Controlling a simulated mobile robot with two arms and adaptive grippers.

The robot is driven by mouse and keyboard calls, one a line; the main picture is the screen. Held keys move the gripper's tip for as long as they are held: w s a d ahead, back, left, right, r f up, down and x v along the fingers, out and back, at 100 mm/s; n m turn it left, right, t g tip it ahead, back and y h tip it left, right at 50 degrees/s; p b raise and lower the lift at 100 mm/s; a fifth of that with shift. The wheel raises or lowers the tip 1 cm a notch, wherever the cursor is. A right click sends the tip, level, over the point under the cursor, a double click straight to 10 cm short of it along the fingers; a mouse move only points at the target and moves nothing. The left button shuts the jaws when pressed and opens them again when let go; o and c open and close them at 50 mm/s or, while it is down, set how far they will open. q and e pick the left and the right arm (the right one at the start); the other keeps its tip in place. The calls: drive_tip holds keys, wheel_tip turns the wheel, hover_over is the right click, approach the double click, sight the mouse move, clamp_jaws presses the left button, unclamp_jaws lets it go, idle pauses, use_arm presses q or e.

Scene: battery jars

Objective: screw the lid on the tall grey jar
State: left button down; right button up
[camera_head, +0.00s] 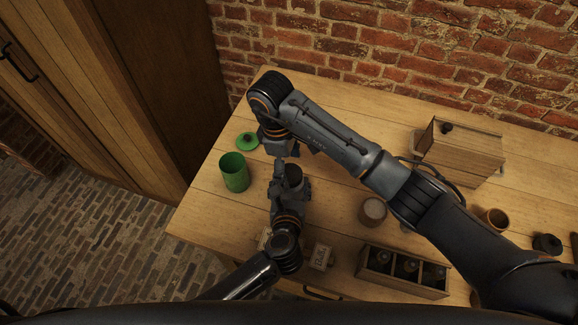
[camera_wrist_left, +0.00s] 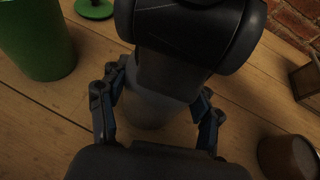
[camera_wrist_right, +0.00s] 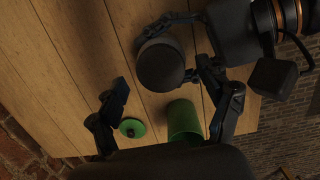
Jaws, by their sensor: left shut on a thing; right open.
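The tall grey jar (camera_head: 295,174) stands on the table between the fingers of my left gripper (camera_head: 291,182), which is shut on it. I cannot make out a separate grey lid.
A green jar (camera_head: 234,173) and green lid (camera_head: 247,141) are on the left. A divided tray (camera_head: 374,279) and labelled block (camera_head: 320,256) sit at the front.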

use_arm(q)
drive_tip(key=shift+f, duration=0.1)
use_arm(e)
drive_tip(key=shift+r, duration=1.75)
drive_tip(key=shift+c, duration=0.4)
